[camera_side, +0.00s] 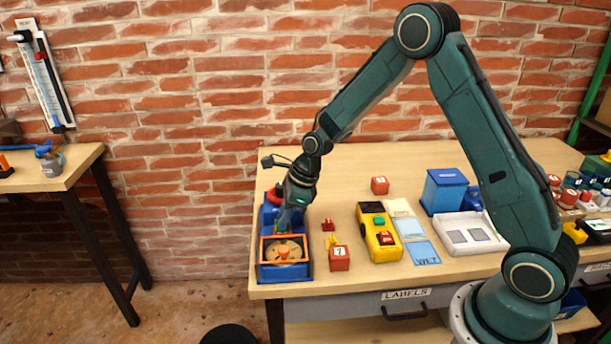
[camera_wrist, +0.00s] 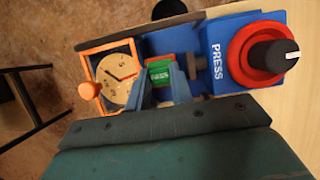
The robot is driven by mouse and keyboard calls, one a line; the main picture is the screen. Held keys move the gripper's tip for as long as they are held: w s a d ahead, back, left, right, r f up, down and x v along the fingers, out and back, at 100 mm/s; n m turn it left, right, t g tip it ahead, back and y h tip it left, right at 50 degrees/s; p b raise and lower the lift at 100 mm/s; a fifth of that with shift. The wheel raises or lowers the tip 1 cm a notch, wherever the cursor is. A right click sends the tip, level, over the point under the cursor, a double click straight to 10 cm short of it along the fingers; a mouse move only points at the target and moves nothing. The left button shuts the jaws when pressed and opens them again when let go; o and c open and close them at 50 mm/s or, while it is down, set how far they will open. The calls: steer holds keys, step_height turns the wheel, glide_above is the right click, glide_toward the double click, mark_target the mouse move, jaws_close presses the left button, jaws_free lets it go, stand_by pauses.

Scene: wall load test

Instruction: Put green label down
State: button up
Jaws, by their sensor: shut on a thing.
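My gripper (camera_side: 284,218) points down over the blue press device at the left end of the table. In the wrist view my gripper (camera_wrist: 164,84) is shut on a small green label (camera_wrist: 159,72), a block with white marks on its face. The label is between the fingertips, beside an orange-framed dial (camera_wrist: 118,73) and near the blue part marked PRESS (camera_wrist: 217,62). I cannot tell whether the label touches the device under it. In the side view the held label is mostly hidden by the gripper.
Red numbered blocks (camera_side: 339,258), a small yellow piece (camera_side: 331,241), cards (camera_side: 421,252), a blue box (camera_side: 444,191) and a white tray (camera_side: 470,236) are also on the table.

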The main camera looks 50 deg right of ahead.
steer(key=shift+f, duration=0.35)
steer(key=shift+f, duration=0.1)
steer(key=o, duration=0.9)
steer(key=shift+o, duration=0.2)
steer(key=v, duration=1.2)
